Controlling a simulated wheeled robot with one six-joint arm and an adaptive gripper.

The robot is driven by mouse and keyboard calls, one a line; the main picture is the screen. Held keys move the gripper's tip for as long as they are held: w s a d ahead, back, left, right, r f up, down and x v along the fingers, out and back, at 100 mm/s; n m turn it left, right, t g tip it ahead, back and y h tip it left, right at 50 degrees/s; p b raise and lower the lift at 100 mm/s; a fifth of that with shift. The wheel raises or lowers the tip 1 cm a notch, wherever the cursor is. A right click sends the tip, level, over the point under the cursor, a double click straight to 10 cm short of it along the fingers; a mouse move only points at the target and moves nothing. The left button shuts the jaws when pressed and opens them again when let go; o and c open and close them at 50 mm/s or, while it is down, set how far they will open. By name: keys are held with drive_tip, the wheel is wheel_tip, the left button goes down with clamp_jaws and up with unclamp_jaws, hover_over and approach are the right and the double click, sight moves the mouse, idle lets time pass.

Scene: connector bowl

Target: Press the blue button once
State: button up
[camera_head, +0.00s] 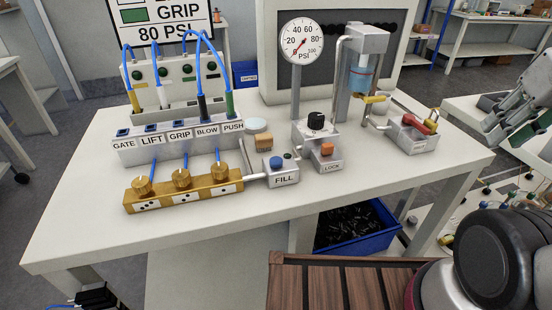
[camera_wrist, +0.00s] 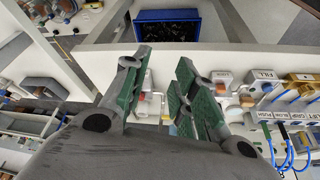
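The blue button (camera_head: 275,163) is a short round cap on top of the grey box labelled FILL (camera_head: 284,177), near the table's front edge. The FILL box also shows upside down at the right of the wrist view (camera_wrist: 263,76), with the blue button (camera_wrist: 267,88) small on it. My gripper (camera_head: 499,116) is at the right edge of the head view, off to the right of the table and well apart from the button. In the wrist view my gripper (camera_wrist: 165,60) has its two green-padded fingers apart with nothing between them.
A box labelled LOCK with an orange button (camera_head: 327,150) stands right of FILL. A brass block with knobs (camera_head: 183,187) stands left. A blue bin (camera_head: 365,242) is below. The table front (camera_head: 360,195) is clear.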

clamp_jaws()
idle(1.0)
